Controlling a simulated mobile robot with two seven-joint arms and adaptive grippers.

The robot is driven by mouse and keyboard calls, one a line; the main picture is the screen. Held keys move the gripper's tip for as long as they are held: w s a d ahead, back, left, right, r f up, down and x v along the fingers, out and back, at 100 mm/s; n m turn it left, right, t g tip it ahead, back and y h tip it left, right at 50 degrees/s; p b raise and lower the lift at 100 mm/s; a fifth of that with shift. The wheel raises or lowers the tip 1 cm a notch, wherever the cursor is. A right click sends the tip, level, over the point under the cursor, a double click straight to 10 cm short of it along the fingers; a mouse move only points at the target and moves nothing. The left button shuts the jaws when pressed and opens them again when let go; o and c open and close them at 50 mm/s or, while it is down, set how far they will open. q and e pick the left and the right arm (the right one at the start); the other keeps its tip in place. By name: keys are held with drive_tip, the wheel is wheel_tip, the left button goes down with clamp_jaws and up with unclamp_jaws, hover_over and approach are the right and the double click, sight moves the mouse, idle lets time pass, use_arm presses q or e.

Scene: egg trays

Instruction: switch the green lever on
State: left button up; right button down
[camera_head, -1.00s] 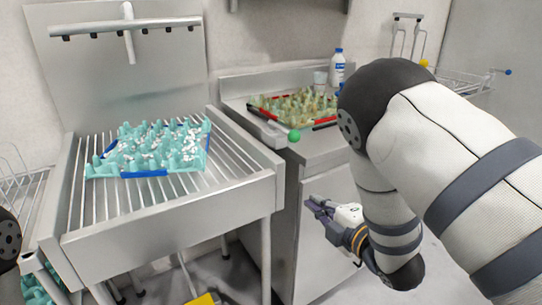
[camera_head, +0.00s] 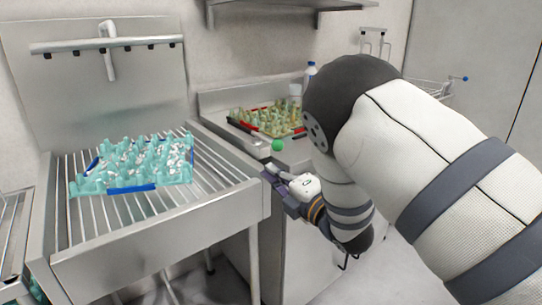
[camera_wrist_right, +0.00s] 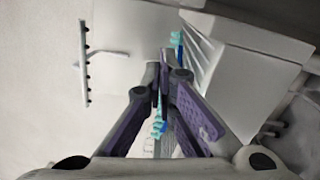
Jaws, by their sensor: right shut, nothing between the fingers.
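The green lever shows as a round green knob (camera_head: 277,145) at the front edge of the right-hand steel counter. Its shaft is too small to make out. My right gripper (camera_head: 268,172) is just below and slightly left of the knob, and I see a small gap between them in the picture. The right wrist view shows its purple-padded fingers (camera_wrist_right: 164,68) brought together with nothing between them. The green knob is not visible in the right wrist view. My left gripper is not in view.
A slatted steel sink table (camera_head: 150,235) stands at left, with a teal egg tray (camera_head: 130,188) on it. Another egg tray (camera_head: 262,122) with red edges lies on the right counter (camera_head: 212,103). A white bottle (camera_head: 310,76) stands behind.

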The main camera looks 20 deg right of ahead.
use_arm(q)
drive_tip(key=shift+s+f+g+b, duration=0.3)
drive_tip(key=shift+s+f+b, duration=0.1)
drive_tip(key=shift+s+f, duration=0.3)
use_arm(e)
drive_tip(key=w+d, duration=0.1)
drive_tip(key=w, duration=0.6)
drive_tip(key=shift+w+d+r, duration=0.15)
drive_tip(key=shift+d+r, duration=0.15)
drive_tip(key=shift+d, duration=0.05)
